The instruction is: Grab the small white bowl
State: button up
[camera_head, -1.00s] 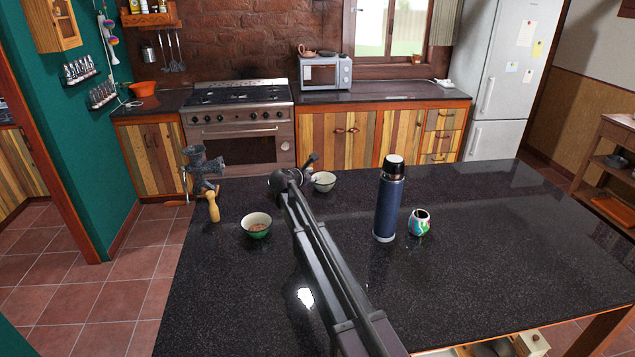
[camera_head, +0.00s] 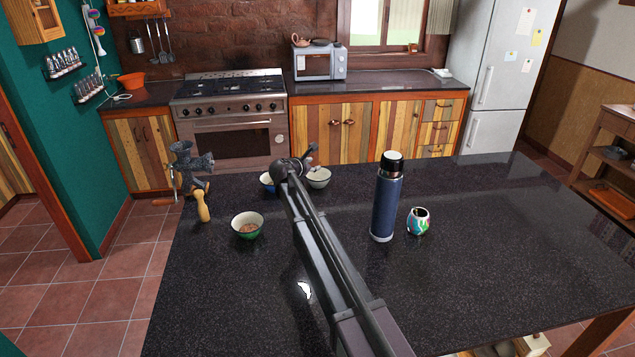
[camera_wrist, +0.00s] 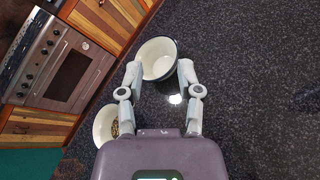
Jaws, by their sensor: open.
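The small white bowl (camera_head: 318,178) stands upright on the dark island top, just right of the end of my arm in the head view. In the wrist view the white bowl (camera_wrist: 158,56) has a dark rim and looks empty. My gripper (camera_wrist: 160,72) is open, with one finger on each side of the bowl's near part. I cannot tell whether either finger touches it. In the head view my gripper (camera_head: 311,158) is small and mostly hidden by my arm.
A green bowl (camera_head: 248,226) with brown contents is nearer. A metal grinder (camera_head: 188,165) stands at the left edge. A tall blue flask (camera_head: 386,205) and a colourful cup (camera_head: 418,222) stand right. The right counter area is clear.

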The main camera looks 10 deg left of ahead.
jog(key=f+b, duration=0.6)
jog(key=a+f+b, duration=0.1)
jog(key=f+b, duration=0.2)
jog(key=shift+s+a+f, duration=0.1)
jog(key=shift+s, duration=0.2)
jog(key=b+x, duration=0.2)
jog(key=x, duration=0.5)
jog(key=shift+w+f+b, duration=0.1)
jog(key=shift+w+b, duration=0.2)
jog(key=shift+b, duration=0.05)
jog(key=shift+w+d+f, duration=0.1)
jog(key=shift+w+d, duration=0.25)
jog(key=shift+d, duration=0.05)
jog(key=shift+w, duration=0.1)
